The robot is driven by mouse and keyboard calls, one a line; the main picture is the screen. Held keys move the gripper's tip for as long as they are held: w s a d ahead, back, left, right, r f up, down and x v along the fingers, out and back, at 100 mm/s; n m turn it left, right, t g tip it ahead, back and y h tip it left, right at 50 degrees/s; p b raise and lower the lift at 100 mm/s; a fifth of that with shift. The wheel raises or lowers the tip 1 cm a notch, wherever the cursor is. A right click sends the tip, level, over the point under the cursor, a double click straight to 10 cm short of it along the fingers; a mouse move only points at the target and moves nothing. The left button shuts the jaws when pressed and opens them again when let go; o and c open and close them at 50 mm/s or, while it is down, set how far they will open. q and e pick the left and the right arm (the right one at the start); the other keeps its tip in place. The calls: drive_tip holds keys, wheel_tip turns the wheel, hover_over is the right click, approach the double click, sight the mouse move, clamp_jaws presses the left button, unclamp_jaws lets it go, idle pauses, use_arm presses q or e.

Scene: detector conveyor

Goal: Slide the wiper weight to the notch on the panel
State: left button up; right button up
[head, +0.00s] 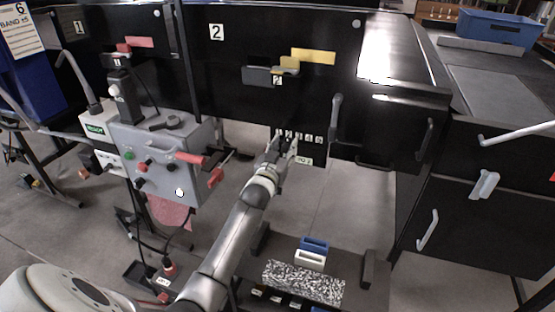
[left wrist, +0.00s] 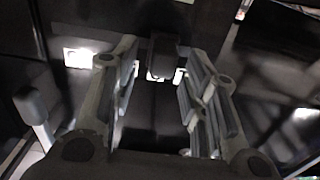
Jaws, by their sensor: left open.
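The numbered panel (head: 314,150) hangs below black cabinet 2, with a row of small white number labels across it. My left gripper (head: 281,145) is in front of the panel's left part and covers some of it. In the left wrist view my left gripper (left wrist: 160,72) is open, with one finger on each side of a dark block (left wrist: 163,55), which may be the wiper weight. The block is near the fingertips, and I cannot tell whether either finger touches it. The notch cannot be made out. My right gripper is not in view.
A grey control box (head: 170,160) with red knobs and handles stands left of my left arm. A low dark table (head: 372,290) holds a speckled block (head: 304,282) and small blue and white bins.

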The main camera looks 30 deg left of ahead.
use_arm(q)
drive_tip(key=v, duration=1.1)
drive_tip(key=shift+s, duration=0.15)
drive_tip(key=shift+f, duration=0.15)
